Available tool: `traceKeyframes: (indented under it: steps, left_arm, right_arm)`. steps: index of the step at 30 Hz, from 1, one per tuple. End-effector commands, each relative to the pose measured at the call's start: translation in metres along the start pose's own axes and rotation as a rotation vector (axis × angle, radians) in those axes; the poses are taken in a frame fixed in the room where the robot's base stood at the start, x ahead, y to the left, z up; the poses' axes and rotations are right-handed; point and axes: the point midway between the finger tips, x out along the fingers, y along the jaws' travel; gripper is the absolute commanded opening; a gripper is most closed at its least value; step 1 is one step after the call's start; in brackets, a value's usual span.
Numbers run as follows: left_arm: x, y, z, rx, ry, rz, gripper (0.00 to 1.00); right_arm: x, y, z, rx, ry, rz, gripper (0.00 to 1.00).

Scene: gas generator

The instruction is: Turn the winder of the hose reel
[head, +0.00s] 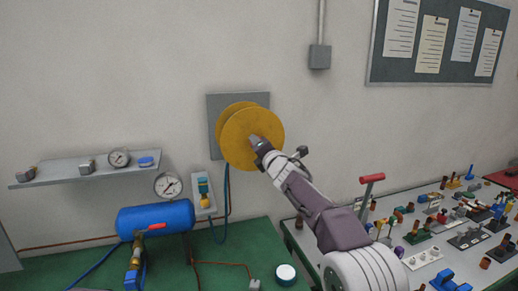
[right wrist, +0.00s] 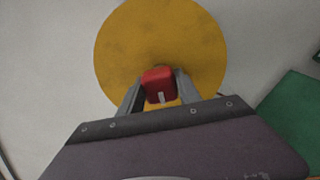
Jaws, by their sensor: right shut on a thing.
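The hose reel (head: 239,128) is a yellow double-disc spool on a grey wall plate, with a blue hose hanging below it. My right gripper (head: 257,142) reaches up to the front disc. In the right wrist view the yellow disc (right wrist: 160,35) fills the upper middle. A red winder handle (right wrist: 158,85) sits between the two fingers of my right gripper (right wrist: 159,92), which are shut on it. In the head view the winder is hidden behind the gripper. My left gripper is not in view.
A blue tank (head: 155,219) with a red-handled valve stands on the green bench at lower left. A shelf (head: 65,175) with gauges is on the wall. A table (head: 410,245) crowded with small fittings and a red-topped lever is at right.

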Motion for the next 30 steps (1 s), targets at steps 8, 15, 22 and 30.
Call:
traceKeyframes:
  steps: [8,15,22,30]
  left_arm:
    - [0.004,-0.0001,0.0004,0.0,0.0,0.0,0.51]
    - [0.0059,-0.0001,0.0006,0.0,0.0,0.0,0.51]
    - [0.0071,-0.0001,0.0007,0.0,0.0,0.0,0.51]
    - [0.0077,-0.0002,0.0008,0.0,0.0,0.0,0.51]
  right_arm:
    - [0.0002,-0.0008,-0.0013,-0.259,0.002,0.0,0.0]
    - [0.0003,-0.001,-0.0014,-0.458,0.002,0.0,0.0]
    - [0.0004,-0.0015,-0.0016,-0.597,0.003,-0.001,0.0]
    - [0.0005,-0.002,-0.0019,-0.684,0.004,-0.002,0.0]
